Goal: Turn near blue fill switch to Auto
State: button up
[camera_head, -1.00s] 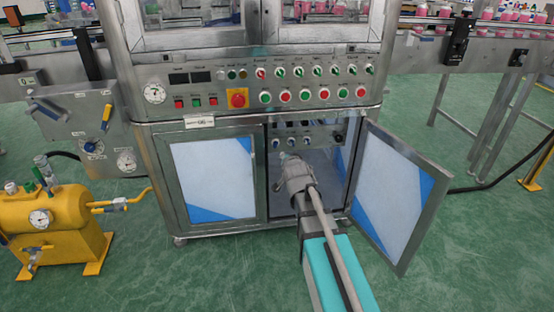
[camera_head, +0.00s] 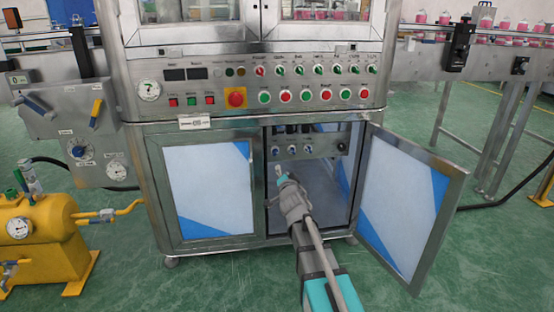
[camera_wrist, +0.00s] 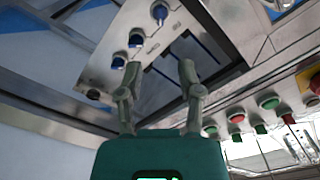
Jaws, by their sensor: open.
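Inside the open cabinet, a metal panel (camera_head: 325,147) carries three small blue switches in a row: left (camera_head: 277,151), middle (camera_head: 292,150) and right (camera_head: 308,149). A black knob sits farther right. The wrist view shows the same blue switches (camera_wrist: 160,12), (camera_wrist: 136,38) and (camera_wrist: 118,62), turned about, with white markings beside them too small to read. My gripper (camera_head: 279,171) is at the cabinet opening, below the left switch. In the wrist view my gripper (camera_wrist: 155,82) is open and empty, its fingers apart and short of the switches, touching none.
The right cabinet door (camera_head: 412,205) stands open to the right of my arm; the left door (camera_head: 210,190) is shut. Above is a console with buttons and a red emergency stop (camera_head: 236,97). A yellow tank (camera_head: 45,240) stands at left.

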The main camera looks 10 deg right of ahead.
aim_at(276, 154)
jog(key=shift+w, duration=0.1)
jog(key=w, duration=1.3)
jog(key=shift+w, duration=0.3)
grip_shut()
dwell(0.3)
